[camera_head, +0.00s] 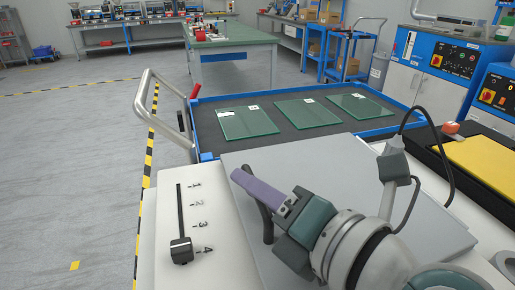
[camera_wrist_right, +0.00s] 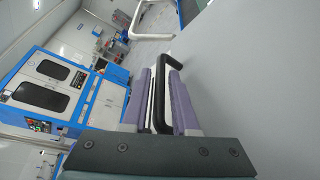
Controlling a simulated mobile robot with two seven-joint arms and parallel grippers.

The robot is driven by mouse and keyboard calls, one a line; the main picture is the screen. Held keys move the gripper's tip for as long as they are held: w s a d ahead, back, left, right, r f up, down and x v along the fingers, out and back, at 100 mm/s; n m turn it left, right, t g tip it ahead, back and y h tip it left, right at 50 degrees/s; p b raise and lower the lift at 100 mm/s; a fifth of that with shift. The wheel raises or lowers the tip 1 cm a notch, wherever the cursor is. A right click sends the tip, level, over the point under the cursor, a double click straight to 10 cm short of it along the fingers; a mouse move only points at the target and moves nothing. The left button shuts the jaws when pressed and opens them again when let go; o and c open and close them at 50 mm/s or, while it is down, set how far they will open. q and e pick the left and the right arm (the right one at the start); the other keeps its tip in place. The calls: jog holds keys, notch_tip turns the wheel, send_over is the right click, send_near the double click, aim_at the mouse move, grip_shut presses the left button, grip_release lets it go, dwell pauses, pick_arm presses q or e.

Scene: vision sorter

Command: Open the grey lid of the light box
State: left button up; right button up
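The grey lid (camera_head: 335,158) of the light box (camera_head: 215,215) is a wide flat panel and looks down on the white box in the head view. A black bar handle (camera_head: 266,222) stands at its left edge. My right gripper (camera_head: 258,192) has purple fingers and is at this handle. In the right wrist view the handle (camera_wrist_right: 161,95) runs between the two fingers (camera_wrist_right: 163,100), with a narrow light gap showing beside it, so they look open around it. The lid (camera_wrist_right: 245,75) fills the right side there. My left gripper is not in view.
A black slider knob (camera_head: 181,250) with marks 1 to 4 is on the box's left. Behind it, a blue-rimmed cart (camera_head: 205,152) carries three glass plates (camera_head: 308,113). A yellow-topped black case (camera_head: 480,160) lies at right. The floor at left is clear.

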grip_shut()
dwell(1.4)
